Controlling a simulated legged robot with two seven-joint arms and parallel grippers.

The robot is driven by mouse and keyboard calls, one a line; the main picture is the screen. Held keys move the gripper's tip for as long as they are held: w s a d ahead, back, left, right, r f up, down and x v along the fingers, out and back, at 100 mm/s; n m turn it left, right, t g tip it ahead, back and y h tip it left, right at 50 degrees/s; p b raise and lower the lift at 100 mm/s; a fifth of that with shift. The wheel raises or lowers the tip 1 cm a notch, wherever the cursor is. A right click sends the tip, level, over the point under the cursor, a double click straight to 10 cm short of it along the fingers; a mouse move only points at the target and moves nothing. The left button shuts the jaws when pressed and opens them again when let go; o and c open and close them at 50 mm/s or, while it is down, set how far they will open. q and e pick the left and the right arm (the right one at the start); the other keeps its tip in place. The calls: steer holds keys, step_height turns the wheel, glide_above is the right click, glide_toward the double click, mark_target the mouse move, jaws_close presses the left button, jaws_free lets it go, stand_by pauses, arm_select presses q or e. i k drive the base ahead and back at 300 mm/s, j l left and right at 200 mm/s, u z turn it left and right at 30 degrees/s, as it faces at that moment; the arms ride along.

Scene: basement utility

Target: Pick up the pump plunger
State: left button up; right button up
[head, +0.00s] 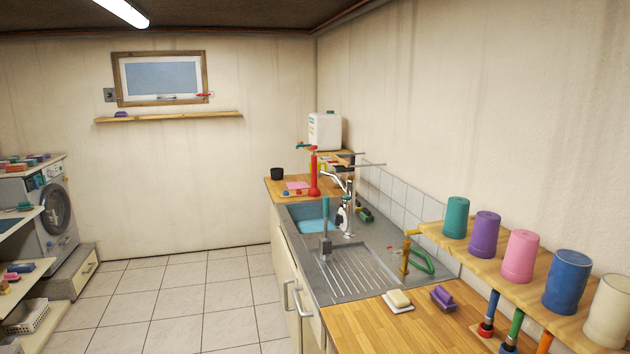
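A red upright tool (314,174) with a rounded red base stands at the far end of the counter, behind the sink. It looks like the pump plunger. A green piece shows near its top, but I cannot tell if it belongs to the tool or lies on the shelf behind. Neither of my grippers is in view.
The steel sink unit (340,276) holds a blue basin (308,217), a tap (349,205) and a teal-handled tool (326,225). A yellow fixture (405,258) with a green hose stands at right. Several cups line a wooden shelf (460,240). The tiled floor (190,305) is clear.

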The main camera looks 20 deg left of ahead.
mark_target(314, 192)
steer(key=i+j+u, duration=0.1)
steer(key=u, duration=0.4)
steer(key=i+j+u, duration=0.15)
steer(key=u, duration=0.35)
steer(key=i+u, duration=0.15)
steer(key=u, duration=0.35)
steer(key=i, duration=2.65)
